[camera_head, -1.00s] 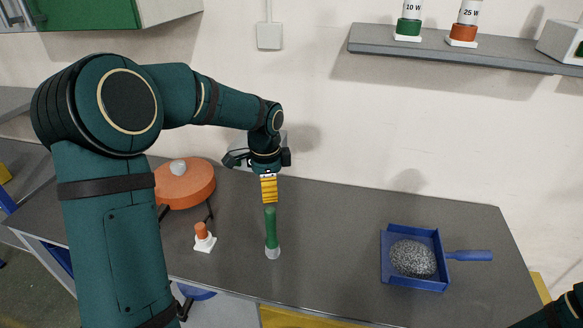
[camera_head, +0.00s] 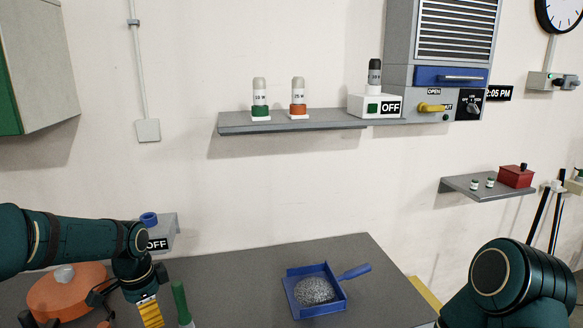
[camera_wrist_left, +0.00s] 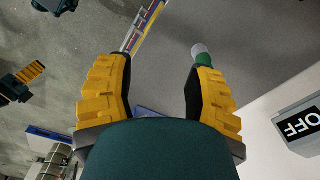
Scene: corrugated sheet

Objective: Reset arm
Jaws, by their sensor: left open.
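My left gripper (camera_head: 148,312) is low at the left in the head view, over the grey worktop (camera_head: 240,280). In the left wrist view my left gripper (camera_wrist_left: 162,70) has its yellow ribbed fingers wide apart, with nothing between them. A green stick-like object (camera_head: 181,303) stands just right of the gripper in the head view. In the wrist view the green object (camera_wrist_left: 203,57) with its pale end shows beyond one fingertip. My right arm comes in at lower right in the head view. A yellow-fingered gripper, seemingly my right one (camera_wrist_left: 24,76), shows at the wrist view's left edge.
An orange round object (camera_head: 67,292) sits at the left of the worktop, near a grey box marked OFF (camera_head: 160,236). A blue dustpan (camera_head: 322,304) holds a grey speckled heap. Shelves (camera_head: 290,123) and a vented unit (camera_head: 440,70) are on the wall. The worktop's middle is clear.

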